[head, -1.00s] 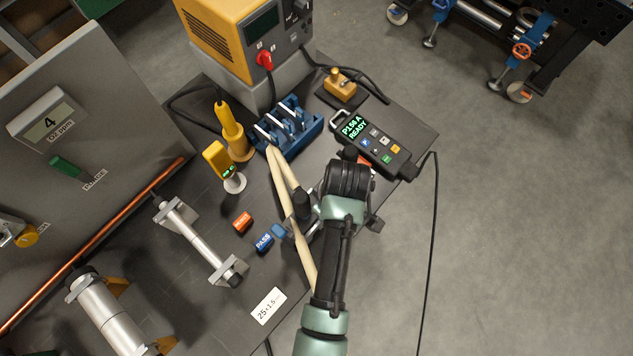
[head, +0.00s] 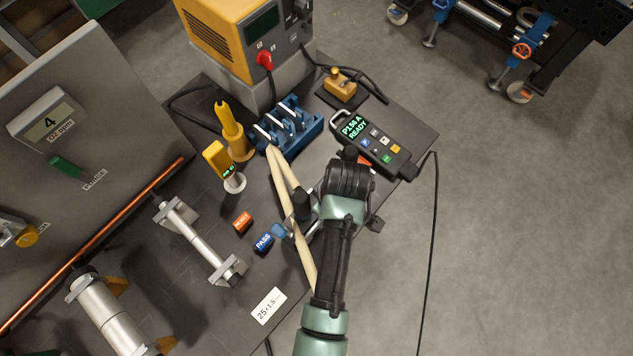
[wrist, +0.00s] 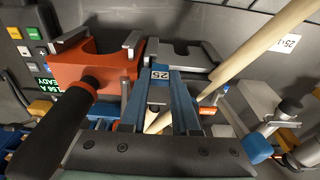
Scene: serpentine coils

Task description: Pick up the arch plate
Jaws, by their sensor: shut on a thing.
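The grey arch plate (wrist: 190,54), with a notch in its far edge, shows in the wrist view at the far end of my gripper (wrist: 160,85). My gripper's blue fingers are shut on it, and a small label reading 25 lies at the grip. The exact contact is partly hidden by the fingers and the label.
An orange forked tool (wrist: 95,68) with a black handle is close on the left. Pale rods (head: 294,205) slant beside my gripper. A pendant (head: 371,143), a blue rack (head: 290,128) and a PASS block (head: 263,242) are nearby.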

